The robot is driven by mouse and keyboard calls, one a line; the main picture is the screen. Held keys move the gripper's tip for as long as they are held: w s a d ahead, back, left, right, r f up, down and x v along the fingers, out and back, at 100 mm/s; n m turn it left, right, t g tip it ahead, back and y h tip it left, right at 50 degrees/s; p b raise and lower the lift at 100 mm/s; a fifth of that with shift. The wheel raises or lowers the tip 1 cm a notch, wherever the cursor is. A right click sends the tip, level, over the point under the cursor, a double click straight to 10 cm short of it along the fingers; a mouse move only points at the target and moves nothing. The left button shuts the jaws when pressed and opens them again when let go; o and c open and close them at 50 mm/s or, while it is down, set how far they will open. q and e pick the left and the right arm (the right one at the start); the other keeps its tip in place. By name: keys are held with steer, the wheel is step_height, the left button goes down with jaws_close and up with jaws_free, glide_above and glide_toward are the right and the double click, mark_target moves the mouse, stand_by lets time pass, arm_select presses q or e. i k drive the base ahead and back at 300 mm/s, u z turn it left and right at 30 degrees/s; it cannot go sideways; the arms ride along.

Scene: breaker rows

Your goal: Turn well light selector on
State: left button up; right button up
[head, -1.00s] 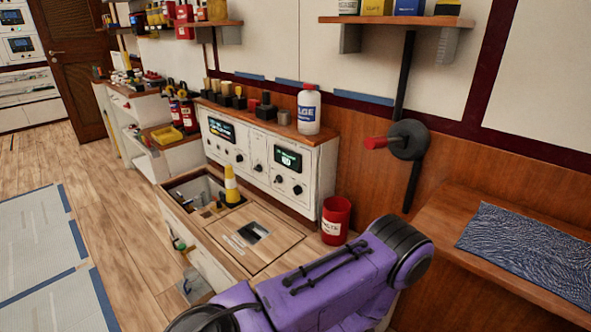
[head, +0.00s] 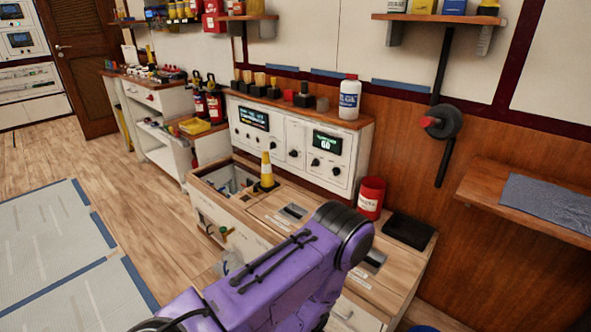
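A white control panel (head: 284,146) with two dark displays and several black knobs stands at the back of the low wooden bench, under a wooden top. Its left display (head: 254,118) shows small coloured text and its right display (head: 327,142) shows green characters. The labels are too small to read, so I cannot tell which knob is the well light selector or how it is set. My purple arm crosses the lower middle of the head view, in front of the bench and apart from the panel. Neither gripper shows.
A yellow cone (head: 267,171) stands by an open bench compartment (head: 226,180). A red bin (head: 371,195) and a black pad (head: 409,230) sit right of the panel. Open wooden floor (head: 130,200) lies to the left.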

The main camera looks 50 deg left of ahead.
mark_target(335, 171)
steer(key=u, duration=0.95)
steer(key=i, duration=0.35)
